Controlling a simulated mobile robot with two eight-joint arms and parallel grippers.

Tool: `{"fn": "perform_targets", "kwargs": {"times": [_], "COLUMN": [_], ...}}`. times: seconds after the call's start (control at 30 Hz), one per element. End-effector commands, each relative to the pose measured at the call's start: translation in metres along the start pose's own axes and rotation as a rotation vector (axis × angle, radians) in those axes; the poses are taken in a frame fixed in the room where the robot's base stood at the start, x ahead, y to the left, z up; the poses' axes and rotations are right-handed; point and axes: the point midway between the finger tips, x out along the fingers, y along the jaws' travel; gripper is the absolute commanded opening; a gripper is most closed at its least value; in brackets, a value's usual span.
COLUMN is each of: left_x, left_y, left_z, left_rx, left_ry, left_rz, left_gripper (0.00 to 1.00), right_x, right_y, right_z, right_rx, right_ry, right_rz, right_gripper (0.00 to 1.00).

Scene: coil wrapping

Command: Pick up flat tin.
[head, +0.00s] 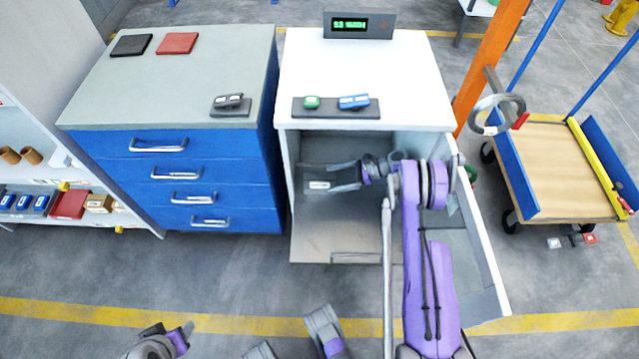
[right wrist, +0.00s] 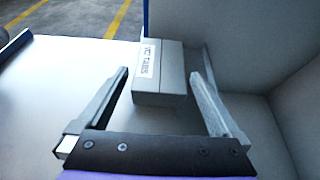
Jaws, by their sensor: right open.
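The flat tin (right wrist: 160,72) is a small grey box with a white, printed label on top, lying flat in the right wrist view. In the head view the tin (head: 319,185) shows as a small pale label inside the white cabinet's open lower compartment. My right gripper (head: 332,178) reaches into this compartment from the right. In the right wrist view its open fingers (right wrist: 159,76) stand on either side of the tin's near part, with a visible gap on each side.
The cabinet's open door (head: 482,235) stands right of my right arm. The cabinet top (head: 350,75) holds a display (head: 358,25) and a dark tray (head: 300,110). A blue drawer unit (head: 180,180) stands left, a trolley (head: 560,165) right. The floor in front is mostly free.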

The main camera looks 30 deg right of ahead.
Motion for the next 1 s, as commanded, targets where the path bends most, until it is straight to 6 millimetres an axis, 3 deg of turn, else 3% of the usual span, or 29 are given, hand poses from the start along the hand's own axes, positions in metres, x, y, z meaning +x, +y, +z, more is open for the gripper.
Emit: {"fn": "perform_targets", "kwargs": {"times": [0.27,0.53,0.77,1.0], "left_x": [0.001,0.004,0.004,0.004], "left_y": [0.0,0.0,0.0,0.0], "left_z": [0.0,0.002,0.001,0.001], "left_rx": [0.0,0.0,0.0,0.0], "left_ry": [0.0,-0.002,-0.002,-0.002], "left_rz": [0.0,0.0,0.0,0.0], "left_gripper": [0.5,0.5,0.5,0.5], "right_x": [0.017,0.055,0.057,0.057], "right_y": [0.0,0.0,0.0,0.0], "right_z": [0.0,0.0,0.0,0.0], "right_rx": [0.0,0.001,0.001,0.0], "right_ry": [0.0,0.0,0.001,0.001], "right_rz": [0.0,0.001,-0.002,-0.001], "right_gripper": [1.0,1.0,1.0,0.59]}}
